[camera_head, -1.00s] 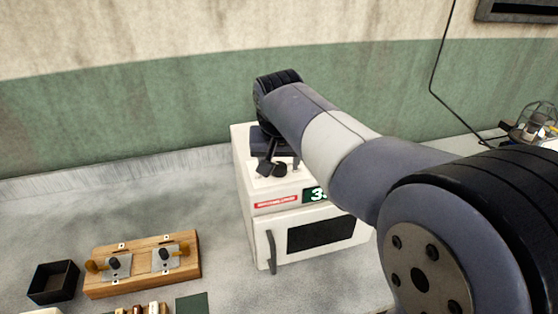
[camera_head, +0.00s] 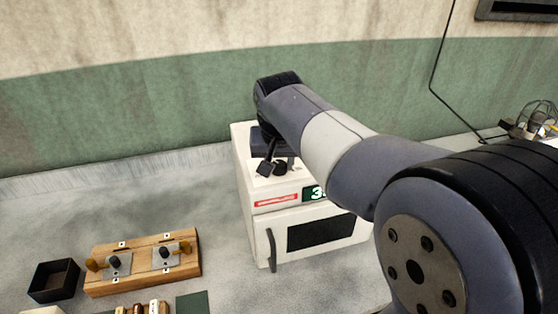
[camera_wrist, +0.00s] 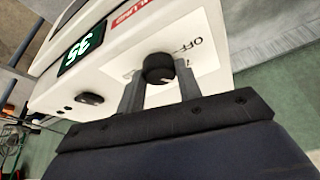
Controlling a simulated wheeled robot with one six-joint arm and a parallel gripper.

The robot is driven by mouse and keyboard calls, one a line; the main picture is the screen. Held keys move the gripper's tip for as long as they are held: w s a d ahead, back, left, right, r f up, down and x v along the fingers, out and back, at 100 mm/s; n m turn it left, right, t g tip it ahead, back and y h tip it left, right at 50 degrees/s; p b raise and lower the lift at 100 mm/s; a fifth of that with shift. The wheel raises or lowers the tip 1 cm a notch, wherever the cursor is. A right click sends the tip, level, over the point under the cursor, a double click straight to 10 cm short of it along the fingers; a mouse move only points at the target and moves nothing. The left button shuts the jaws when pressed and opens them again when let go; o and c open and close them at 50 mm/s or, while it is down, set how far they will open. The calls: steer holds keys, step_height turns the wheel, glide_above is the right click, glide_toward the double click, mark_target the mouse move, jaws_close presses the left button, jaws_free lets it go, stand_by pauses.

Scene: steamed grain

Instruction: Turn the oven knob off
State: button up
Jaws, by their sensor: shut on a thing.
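The white oven (camera_head: 252,215) stands on the grey counter, with a green display reading 35 in the wrist view (camera_wrist: 75,52) and a dark door window. Its black round knob (camera_wrist: 158,68) sits on the top panel by an "OFF" marking, with a light pointer mark on its face. My gripper (camera_wrist: 160,84) has one finger on each side of the knob and is shut on it. In the head view my gripper (camera_head: 272,166) is over the oven top, and the knob is hard to tell apart from the dark fingers there.
A wooden board (camera_head: 145,264) with two metal fittings lies left of the oven, beside a black open box (camera_head: 53,281). A dark green square (camera_head: 192,303) lies in front. A wire-like device (camera_head: 535,122) stands at the far right. Counter between board and oven is clear.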

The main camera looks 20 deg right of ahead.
steer(key=shift+n, duration=0.3)
steer(key=n, duration=0.1)
steer(key=n+y, duration=0.1)
steer(key=n, duration=0.1)
steer(key=n+y, duration=0.1)
steer(key=n, duration=0.1)
steer(key=shift+d, duration=0.25)
steer(key=n+y, duration=0.1)
steer(key=n, duration=0.2)
steer(key=n+g+y, duration=0.1)
steer(key=n, duration=0.2)
steer(key=shift+w+d, duration=0.1)
steer(key=shift+n+y, duration=0.3)
steer(key=o, duration=1)
steer(key=shift+c, duration=0.2)
steer(key=v, duration=1.1)
steer(key=shift+b, duration=0.4)
